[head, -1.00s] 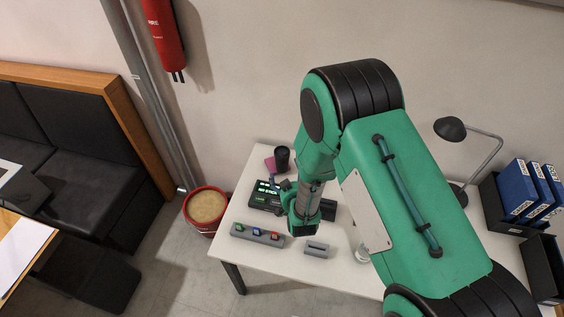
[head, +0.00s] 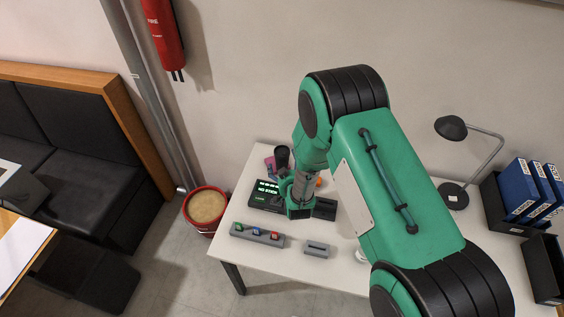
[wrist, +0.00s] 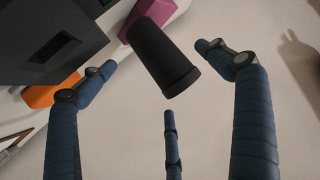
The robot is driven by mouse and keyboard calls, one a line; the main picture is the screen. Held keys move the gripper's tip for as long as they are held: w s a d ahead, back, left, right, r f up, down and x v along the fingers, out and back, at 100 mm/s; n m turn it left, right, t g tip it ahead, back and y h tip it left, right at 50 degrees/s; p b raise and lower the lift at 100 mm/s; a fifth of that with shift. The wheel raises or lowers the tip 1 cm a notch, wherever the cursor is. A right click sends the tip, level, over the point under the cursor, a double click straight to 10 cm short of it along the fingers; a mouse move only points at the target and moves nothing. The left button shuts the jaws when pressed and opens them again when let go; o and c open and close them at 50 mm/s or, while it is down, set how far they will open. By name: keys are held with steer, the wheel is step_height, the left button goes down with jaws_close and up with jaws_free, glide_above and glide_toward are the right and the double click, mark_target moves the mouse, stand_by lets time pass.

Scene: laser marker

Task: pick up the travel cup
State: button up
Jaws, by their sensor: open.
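The travel cup (wrist: 163,57) is a dark, nearly black tapered cup with a wider rim band. In the wrist view it lies at top centre, between and beyond my fingers. In the head view the cup (head: 282,156) stands near the back left corner of the white table. My gripper (wrist: 160,55) is open, with blue-grey fingers at left and right and a third at lower centre. No finger visibly grips the cup. In the head view my gripper (head: 299,207) is over the table, in front of the cup.
A pink-purple object (wrist: 147,14) is close to the cup. A dark device with a green display (head: 265,195) stands left of my gripper. An orange object (wrist: 52,92) shows in the wrist view. A button strip (head: 257,235) lies at the front. A lamp (head: 451,129) stands at right.

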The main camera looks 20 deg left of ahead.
mark_target(285, 150)
steer(key=shift+w+a+f, duration=0.2)
steer(key=shift+w, duration=0.3)
steer(key=shift+b+x, duration=0.4)
steer(key=shift+x, duration=2.15)
steer(key=shift+w+d+r, duration=0.1)
steer(key=shift+d, duration=0.05)
steer(key=c, duration=0.8)
steer(key=shift+c, duration=0.2)
steer(key=shift+r, duration=0.1)
steer(key=shift+r+p, duration=0.7)
steer(key=shift+r, duration=4.25)
